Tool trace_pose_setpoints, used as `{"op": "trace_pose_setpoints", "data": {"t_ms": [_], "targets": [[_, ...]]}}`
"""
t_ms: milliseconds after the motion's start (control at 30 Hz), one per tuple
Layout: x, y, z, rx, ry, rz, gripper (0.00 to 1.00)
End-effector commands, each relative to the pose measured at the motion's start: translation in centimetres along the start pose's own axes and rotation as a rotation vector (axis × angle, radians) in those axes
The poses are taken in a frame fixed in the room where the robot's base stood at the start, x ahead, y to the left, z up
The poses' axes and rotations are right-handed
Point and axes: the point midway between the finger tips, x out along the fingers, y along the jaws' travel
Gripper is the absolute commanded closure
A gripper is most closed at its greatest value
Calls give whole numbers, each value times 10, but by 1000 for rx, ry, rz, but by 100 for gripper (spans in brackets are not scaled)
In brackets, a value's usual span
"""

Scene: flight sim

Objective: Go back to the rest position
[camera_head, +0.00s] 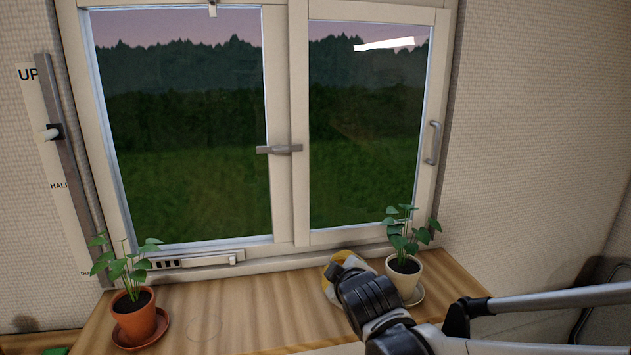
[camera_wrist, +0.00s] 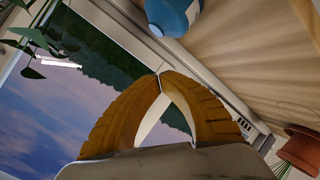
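My gripper (camera_head: 333,272) is over the wooden window sill, in front of the cream pot on the right. In the wrist view its two orange fingers meet at the tips (camera_wrist: 160,75), and the gap behind the tips holds nothing. My dark wrist and arm reach in from the lower right of the head view.
A potted plant in a cream pot (camera_head: 404,276) stands close right of my gripper. A terracotta pot (camera_head: 134,318) with a plant stands at left on the sill (camera_head: 250,300). The wrist view shows a blue rounded object (camera_wrist: 174,14). The closed window (camera_head: 285,150) is behind.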

Motion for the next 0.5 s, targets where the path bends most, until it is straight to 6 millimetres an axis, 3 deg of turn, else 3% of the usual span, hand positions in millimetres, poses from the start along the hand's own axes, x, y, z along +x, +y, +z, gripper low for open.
{"op": "trace_pose_setpoints", "data": {"t_ms": [100,200,400,500], "targets": [[-52,15,48,210,-131,-35,100],[-96,14,85,390,-237,-61,100],[-180,-14,146,730,-430,-94,100],[-209,-31,164,852,-498,-103,100]]}}
